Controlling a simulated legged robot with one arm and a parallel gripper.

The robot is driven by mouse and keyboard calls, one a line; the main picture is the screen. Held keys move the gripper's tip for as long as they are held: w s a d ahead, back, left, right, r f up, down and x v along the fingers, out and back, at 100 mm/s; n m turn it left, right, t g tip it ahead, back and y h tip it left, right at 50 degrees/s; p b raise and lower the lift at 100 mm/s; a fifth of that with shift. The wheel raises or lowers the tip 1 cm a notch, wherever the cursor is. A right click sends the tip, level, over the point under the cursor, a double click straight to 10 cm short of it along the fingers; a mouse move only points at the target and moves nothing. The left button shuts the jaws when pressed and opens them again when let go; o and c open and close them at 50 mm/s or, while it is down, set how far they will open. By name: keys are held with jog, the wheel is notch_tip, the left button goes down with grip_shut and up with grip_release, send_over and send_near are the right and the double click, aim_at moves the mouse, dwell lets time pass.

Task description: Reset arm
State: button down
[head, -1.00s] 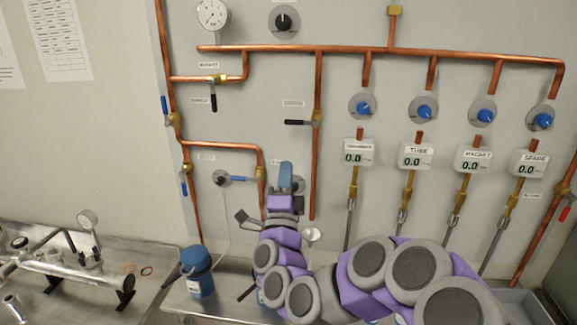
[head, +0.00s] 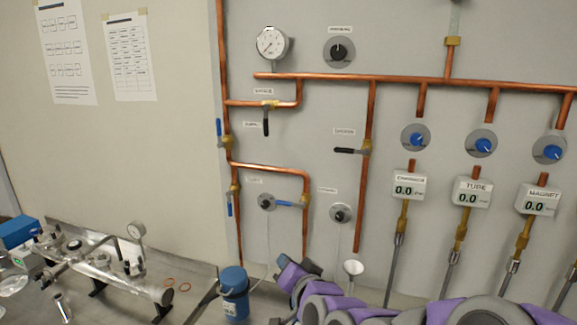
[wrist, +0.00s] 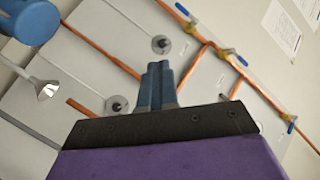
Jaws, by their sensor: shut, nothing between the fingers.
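My gripper (wrist: 158,85) shows in the wrist view with its two blue fingers pressed together and nothing between them. Behind the fingertips is the grey panel with its copper pipes, tilted in this view; I see no contact with it. In the head view my purple and grey arm is folded low along the bottom edge, right of the blue container. The fingers cannot be made out there.
A metal vacuum assembly (head: 110,275) lies at left. Valves, a pressure gauge (head: 272,43) and several readouts (head: 409,187) cover the panel.

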jog(key=s+d+f+n+g+h, duration=0.2)
jog(key=s+d+f+g, duration=0.25)
jog(key=s, duration=0.45)
jog(key=s+d+f+n+g+h, duration=0.25)
jog(key=s+f+g, duration=0.3)
jog(key=s, duration=0.35)
jog(key=s+d+g, duration=0.3)
jog(key=s, duration=0.7)
jog(key=s+d+g+h, duration=0.1)
jog(key=s+d+g, duration=0.2)
jog(key=s, duration=0.7)
jog(key=shift+d+f, duration=0.3)
jog(key=shift+d, duration=0.35)
jog(key=shift+w+h, duration=0.1)
jog(key=shift+h, duration=0.15)
